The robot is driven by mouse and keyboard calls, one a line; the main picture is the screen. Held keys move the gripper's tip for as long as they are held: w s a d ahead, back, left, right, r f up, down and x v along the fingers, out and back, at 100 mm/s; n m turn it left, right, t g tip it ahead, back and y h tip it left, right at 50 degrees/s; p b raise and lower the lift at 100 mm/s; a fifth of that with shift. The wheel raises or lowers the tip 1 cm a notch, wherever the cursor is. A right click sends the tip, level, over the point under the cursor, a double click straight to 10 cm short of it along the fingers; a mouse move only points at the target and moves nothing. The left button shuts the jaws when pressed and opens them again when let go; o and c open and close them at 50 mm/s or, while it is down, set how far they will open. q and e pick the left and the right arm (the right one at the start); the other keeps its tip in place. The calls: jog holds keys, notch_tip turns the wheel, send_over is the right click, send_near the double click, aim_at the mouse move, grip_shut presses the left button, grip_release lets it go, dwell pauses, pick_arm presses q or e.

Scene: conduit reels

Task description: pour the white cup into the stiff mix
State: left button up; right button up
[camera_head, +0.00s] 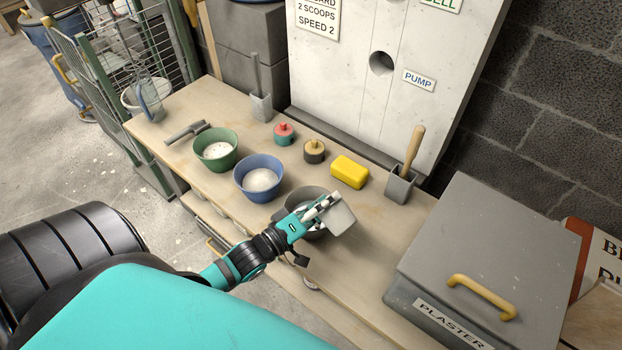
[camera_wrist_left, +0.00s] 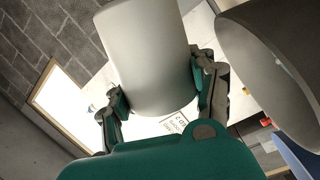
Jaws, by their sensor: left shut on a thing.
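My left gripper (camera_head: 318,208) is shut on the white cup (camera_head: 340,215), which looks light grey here. The cup is tilted, above the right side of a dark grey bowl (camera_head: 291,204). In the left wrist view the cup (camera_wrist_left: 147,55) fills the space between the fingers (camera_wrist_left: 160,100), and part of the bowl (camera_wrist_left: 270,75) shows at the upper right. The gripper and cup hide most of the bowl's inside, and I cannot see any stream. A blue bowl (camera_head: 259,192) and a green bowl (camera_head: 216,163) hold pale mix. No label shows which is stiff.
Behind the bowls stand a red-topped pot (camera_head: 284,133), a black-and-tan pot (camera_head: 314,151), a yellow block (camera_head: 349,172) and a grey holder (camera_head: 400,187) with a wooden handle. A grey plaster bin (camera_head: 490,260) stands at the right.

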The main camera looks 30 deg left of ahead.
pick_arm(q)
jog(key=m, duration=0.1)
jog(key=m+p, duration=0.1)
jog(key=m, duration=0.2)
jog(key=shift+d+f+p, duration=0.35)
jog(key=shift+d+p, duration=0.05)
jog(key=m+p, duration=0.1)
jog(key=d+r+m+p, duration=0.1)
jog(key=shift+s+r+p, duration=0.15)
jog(key=shift+r+p, duration=0.05)
jog(key=shift+p, duration=0.1)
jog(key=s+d+f+m+b, duration=0.1)
jog(key=d+f+m+b, duration=0.1)
jog(key=d+f+m, duration=0.4)
jog(key=shift+s+d+m+g, duration=0.2)
jog(key=shift+m+g, duration=0.1)
jog(key=shift+m, duration=0.3)
